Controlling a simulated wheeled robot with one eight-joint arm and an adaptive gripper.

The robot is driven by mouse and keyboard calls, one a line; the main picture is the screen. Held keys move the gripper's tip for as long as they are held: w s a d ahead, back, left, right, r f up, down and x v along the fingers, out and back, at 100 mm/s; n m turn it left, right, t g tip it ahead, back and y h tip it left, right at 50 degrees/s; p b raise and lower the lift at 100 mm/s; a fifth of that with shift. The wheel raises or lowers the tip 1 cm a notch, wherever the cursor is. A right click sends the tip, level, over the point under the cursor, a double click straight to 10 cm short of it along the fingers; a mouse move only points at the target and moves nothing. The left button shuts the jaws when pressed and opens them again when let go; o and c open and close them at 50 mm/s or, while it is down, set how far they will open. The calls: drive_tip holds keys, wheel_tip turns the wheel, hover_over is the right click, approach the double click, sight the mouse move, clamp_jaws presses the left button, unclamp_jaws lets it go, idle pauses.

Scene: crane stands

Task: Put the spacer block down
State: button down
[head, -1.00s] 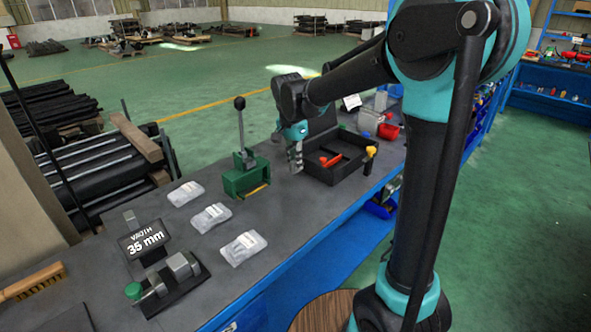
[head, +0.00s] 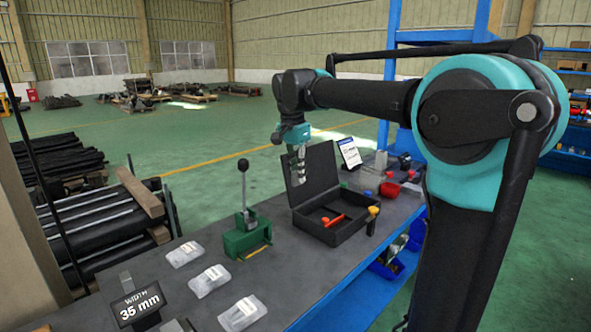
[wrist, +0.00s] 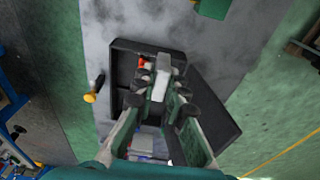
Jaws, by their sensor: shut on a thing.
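My gripper (head: 299,168) is held above the bench, in front of the raised lid of an open black case (head: 345,232). In the wrist view, my gripper (wrist: 160,98) is shut on a light grey block (wrist: 162,82), which I take for the spacer block. The block lies between the fingertips, with the case behind it. In the head view it is too small to tell from the fingers. Its underside and the gap beneath it are hidden.
A green lever press (head: 247,240) stands left of the case. Several clear packets (head: 211,281) lie nearer, beside a display (head: 138,304) reading 35 mm. A red tool (head: 334,220) lies in the case, and a yellow-topped item (head: 373,213) is at its right edge.

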sight(298, 240)
idle(0.3)
drive_tip(key=shift+r, duration=0.15)
wheel_tip(298, 240, down, 20)
drive_tip(key=shift+f, duration=0.1)
idle(0.5)
drive_tip(key=shift+f, duration=0.1)
drive_tip(key=c, duration=1.6)
unclamp_jaws()
drive_tip(key=shift+o, duration=0.2)
